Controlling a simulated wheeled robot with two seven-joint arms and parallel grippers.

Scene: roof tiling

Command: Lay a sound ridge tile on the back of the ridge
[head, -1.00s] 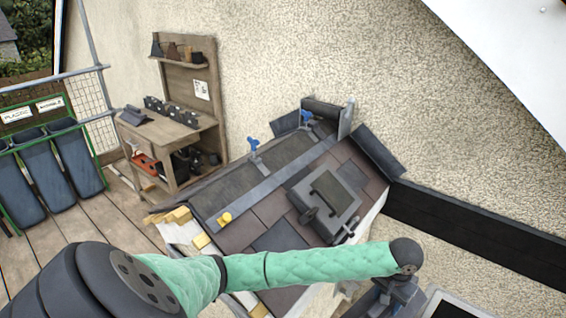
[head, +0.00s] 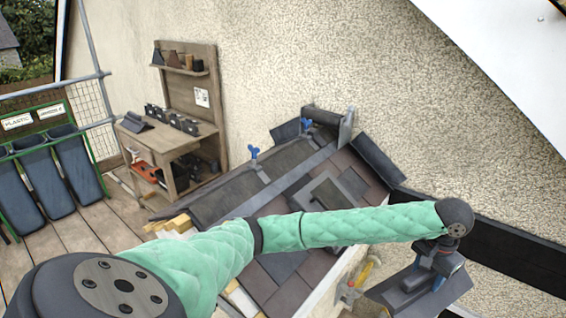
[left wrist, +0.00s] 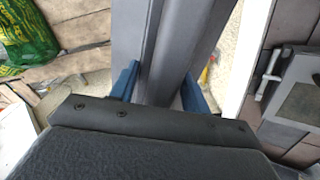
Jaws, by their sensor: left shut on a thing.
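My left gripper (head: 432,262) is at the lower right of the head view, beyond the roof mock-up's right edge. It is shut on a dark grey angled ridge tile (head: 408,293), held in the air. In the left wrist view the blue fingers of the left gripper (left wrist: 162,88) close on both sides of the ridge tile (left wrist: 175,35), which runs away from me. The roof mock-up (head: 285,262) has dark angled pieces along its far top, one of them at the back (head: 320,114). My left arm hides part of the slope. My right gripper is not in view.
A wooden workbench (head: 175,142) stands at the wall with another grey angled tile (head: 136,123) and several dark items. Blue clamps (head: 254,154) stand up from the mock-up. Bins (head: 78,165) stand at far left. A green bag (left wrist: 28,30) lies on the boards.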

